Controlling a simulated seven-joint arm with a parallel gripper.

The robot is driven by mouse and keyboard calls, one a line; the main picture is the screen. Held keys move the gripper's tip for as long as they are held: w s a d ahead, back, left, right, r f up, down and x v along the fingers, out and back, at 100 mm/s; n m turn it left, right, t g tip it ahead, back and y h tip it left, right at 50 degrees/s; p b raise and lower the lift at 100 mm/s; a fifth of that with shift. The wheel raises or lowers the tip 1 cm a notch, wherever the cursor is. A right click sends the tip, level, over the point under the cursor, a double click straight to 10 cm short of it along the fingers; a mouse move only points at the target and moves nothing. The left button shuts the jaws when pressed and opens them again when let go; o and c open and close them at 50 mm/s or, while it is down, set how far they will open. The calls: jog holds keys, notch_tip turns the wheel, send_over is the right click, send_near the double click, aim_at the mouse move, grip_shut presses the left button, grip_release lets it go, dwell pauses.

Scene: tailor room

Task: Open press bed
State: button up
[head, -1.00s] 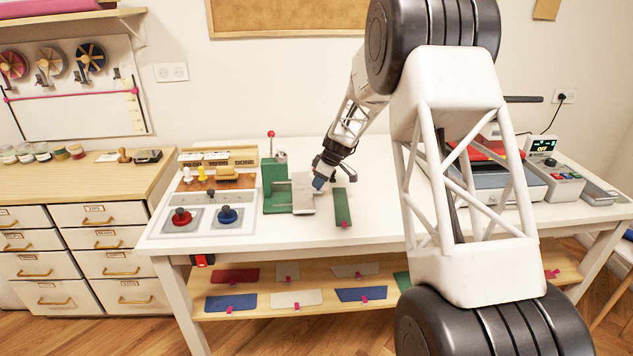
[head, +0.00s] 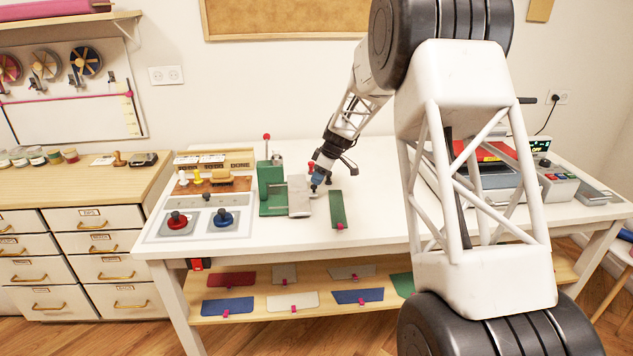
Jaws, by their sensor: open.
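A green press (head: 270,185) with a red-knobbed upright lever stands left of centre on the white table. A pale grey plate (head: 299,196), perhaps its bed, sits at its right side. My gripper (head: 317,187) points down close to the plate's right edge, low over the table. Its jaws are open; the fingertips are small, and I cannot tell whether they touch the plate. A small red part (head: 311,167) shows beside the gripper. A larger flat machine (head: 480,180) with a red top surface stands at the right, partly hidden by my arm.
A green strip (head: 338,209) lies just right of my gripper. A control box (head: 566,180) stands at the right. The table front is clear; coloured pieces lie on the lower shelf.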

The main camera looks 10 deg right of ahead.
jog(key=shift+v, duration=2)
jog(key=s+d+r+m+h, duration=0.15)
jog(key=s+r, duration=0.35)
jog(key=s, duration=0.5)
jog(key=s+r+m, duration=0.3)
jog(key=s+r, duration=0.2)
jog(key=s, duration=0.6)
jog(key=s+d+r+m+h, duration=0.15)
jog(key=s+r, duration=0.35)
jog(key=s, duration=0.5)
jog(key=s+d+f+m+h, duration=0.1)
jog(key=s+m, duration=0.6)
jog(key=s, duration=2.4)
jog(key=shift+d+f+m+t, duration=0.35)
jog(key=shift+d+f, duration=0.35)
jog(key=shift+f, duration=0.25)
